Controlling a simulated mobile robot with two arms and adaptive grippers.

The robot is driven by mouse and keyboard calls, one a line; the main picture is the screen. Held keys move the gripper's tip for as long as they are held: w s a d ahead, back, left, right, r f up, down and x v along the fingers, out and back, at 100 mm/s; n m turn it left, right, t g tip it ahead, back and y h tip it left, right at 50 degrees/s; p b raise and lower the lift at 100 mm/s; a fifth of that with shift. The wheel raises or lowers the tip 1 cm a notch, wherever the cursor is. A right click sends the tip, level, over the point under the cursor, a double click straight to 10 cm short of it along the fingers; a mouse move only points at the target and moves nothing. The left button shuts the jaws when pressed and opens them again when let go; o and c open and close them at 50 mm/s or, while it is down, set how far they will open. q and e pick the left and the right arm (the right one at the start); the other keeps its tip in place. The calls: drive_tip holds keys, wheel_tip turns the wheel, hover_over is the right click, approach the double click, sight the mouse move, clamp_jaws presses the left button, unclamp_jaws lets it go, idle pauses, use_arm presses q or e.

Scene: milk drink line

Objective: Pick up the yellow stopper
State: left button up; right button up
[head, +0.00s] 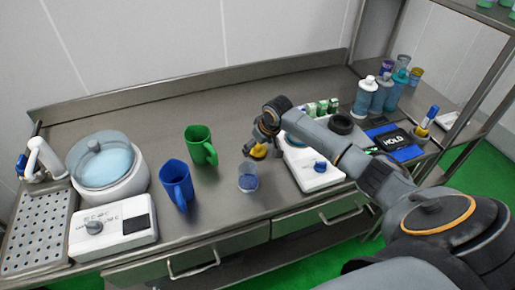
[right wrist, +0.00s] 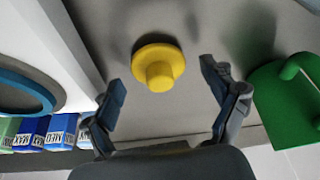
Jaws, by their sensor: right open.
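The yellow stopper (right wrist: 158,68) has a round flange and a narrower knob and lies on the steel counter. In the right wrist view it is ahead of and between the fingers of my right gripper (right wrist: 165,100), apart from both. The fingers are open and empty. In the head view my right gripper (head: 257,143) hangs over the middle of the counter, and the stopper (head: 259,151) shows partly at its fingertips. My left gripper is in neither view.
A green mug (head: 199,146) and a blue mug (head: 176,184) stand left of the gripper. A clear blue beaker (head: 248,178) stands in front. A white device (head: 318,178) is on the right, small boxes (head: 322,106) behind it. The counter's back left is clear.

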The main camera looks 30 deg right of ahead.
drive_tip(key=c, duration=1)
